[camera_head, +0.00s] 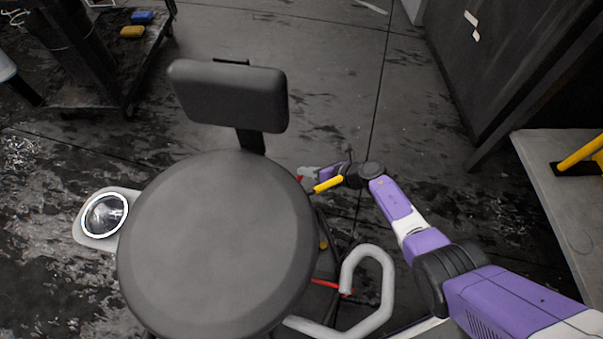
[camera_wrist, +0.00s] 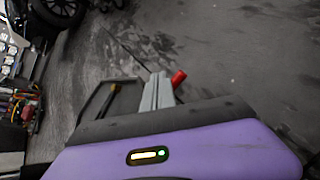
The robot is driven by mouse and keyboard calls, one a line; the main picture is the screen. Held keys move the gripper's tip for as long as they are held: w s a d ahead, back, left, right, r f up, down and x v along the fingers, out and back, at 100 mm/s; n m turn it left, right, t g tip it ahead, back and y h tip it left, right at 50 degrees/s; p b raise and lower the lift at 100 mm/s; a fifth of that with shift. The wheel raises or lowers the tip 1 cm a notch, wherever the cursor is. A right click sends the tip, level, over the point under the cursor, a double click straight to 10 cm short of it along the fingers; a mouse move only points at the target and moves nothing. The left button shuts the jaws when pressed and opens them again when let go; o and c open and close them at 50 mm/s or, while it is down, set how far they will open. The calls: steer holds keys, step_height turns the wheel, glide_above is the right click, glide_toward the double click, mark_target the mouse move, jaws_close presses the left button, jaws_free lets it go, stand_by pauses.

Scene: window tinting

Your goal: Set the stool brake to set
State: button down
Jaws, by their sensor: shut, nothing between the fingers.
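The stool has a round grey seat (camera_head: 215,245) and a grey backrest (camera_head: 230,95). My gripper (camera_head: 308,174) is low beside the seat's right edge, below the backrest. Its grey fingers also show in the wrist view (camera_wrist: 158,91), shut and empty. A red end piece (camera_wrist: 179,77) is right beside the fingertips; I cannot tell whether they touch. A yellow bar (camera_head: 328,184) lies across the view of my gripper. A red lever (camera_head: 328,285) sticks out under the seat at lower right. The seat hides most of the base, and I cannot read the brake's state.
A pale bent tube (camera_head: 375,285) curves out at the stool's lower right. A dark cart (camera_head: 100,75) stands at upper left. A pale bench (camera_head: 555,190) is at the right. Floor behind the stool is clear.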

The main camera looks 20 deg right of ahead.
steer(key=shift+w+f+b, duration=0.1)
steer(key=shift+f+b, duration=0.2)
steer(key=shift+f, duration=0.05)
steer(key=shift+w+f+b, duration=0.15)
steer(key=shift+f+b, duration=0.5)
steer(key=shift+b, duration=0.05)
steer(key=shift+w+f+b, duration=0.15)
steer(key=shift+f+b, duration=0.45)
steer(key=shift+b, duration=0.05)
stand_by(1.4)
steer(key=shift+w+a+f+b, duration=0.1)
steer(key=shift+w+f+b, duration=0.05)
steer(key=shift+f, duration=0.4)
steer(key=shift+w+f+b, duration=0.15)
steer(key=shift+f, duration=0.4)
stand_by(1.1)
steer(key=shift+r, duration=0.1)
steer(key=shift+s+r+p, duration=0.25)
steer(key=shift+r+p, duration=0.65)
steer(key=shift+p, duration=0.2)
steer(key=shift+s+r+p, duration=0.2)
steer(key=shift+r+p, duration=0.7)
steer(key=shift+p, duration=0.15)
steer(key=shift+s+r+p, duration=0.25)
steer(key=shift+r+p, duration=0.65)
steer(key=shift+p, duration=0.2)
